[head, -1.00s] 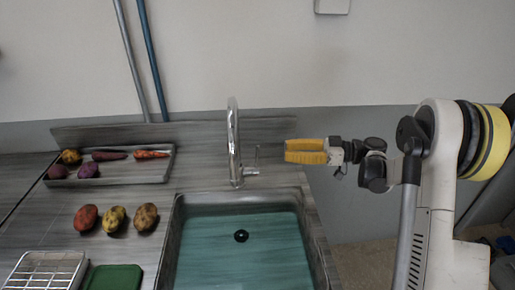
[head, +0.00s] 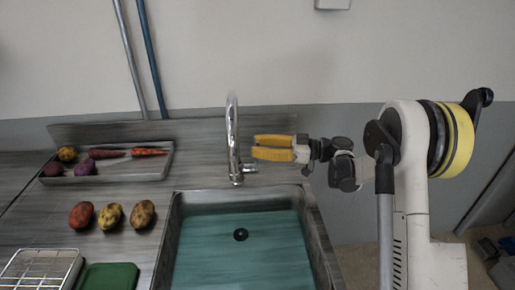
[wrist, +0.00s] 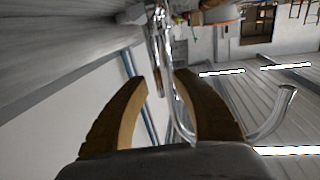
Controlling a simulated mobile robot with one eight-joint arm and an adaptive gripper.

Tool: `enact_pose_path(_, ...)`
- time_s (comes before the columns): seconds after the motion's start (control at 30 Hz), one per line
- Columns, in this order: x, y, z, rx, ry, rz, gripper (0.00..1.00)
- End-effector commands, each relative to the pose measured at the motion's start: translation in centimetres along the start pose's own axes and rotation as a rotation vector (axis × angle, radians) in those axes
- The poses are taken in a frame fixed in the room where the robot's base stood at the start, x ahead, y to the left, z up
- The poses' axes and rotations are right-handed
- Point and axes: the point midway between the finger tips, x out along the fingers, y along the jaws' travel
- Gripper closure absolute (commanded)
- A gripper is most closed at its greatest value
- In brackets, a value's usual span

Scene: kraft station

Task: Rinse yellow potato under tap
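A yellow potato (head: 112,216) with reddish patches lies on the counter left of the sink, in the middle of a row of three. Another yellowish one (head: 67,154) lies in the tray at the back left. The chrome tap (head: 232,140) stands upright behind the sink (head: 180,215), and no running water shows. My gripper (head: 258,148) has yellow fingers and is just right of the tap in the head view, pointing left. In the wrist view my gripper (wrist: 160,82) is open and empty, with curved chrome tubing (wrist: 278,112) close by.
A red potato (head: 81,214) and a brown one (head: 142,214) flank the yellow one. The shallow tray (head: 150,171) also holds purple and orange vegetables. A wire rack (head: 40,272) and a green board (head: 110,277) are at the front left. A wall rises behind.

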Motion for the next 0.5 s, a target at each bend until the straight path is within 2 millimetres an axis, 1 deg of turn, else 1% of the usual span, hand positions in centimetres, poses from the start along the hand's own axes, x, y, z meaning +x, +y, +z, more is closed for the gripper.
enact_pose_path(0.2, 0.02, 0.01, -0.04, 0.000, 0.000, 0.000, 0.68)
enact_pose_path(0.23, 0.01, 0.01, -0.04, 0.000, 0.000, 0.000, 0.75)
enact_pose_path(0.27, 0.01, 0.01, -0.04, 0.000, 0.000, 0.000, 0.84)
enact_pose_path(0.3, 0.00, 0.01, -0.03, 0.000, 0.000, 0.000, 0.97)
enact_pose_path(0.33, 0.00, 0.01, -0.03, 0.000, 0.000, 0.000, 1.00)
enact_pose_path(0.5, -0.02, -0.03, 0.00, -0.004, 0.001, 0.000, 1.00)
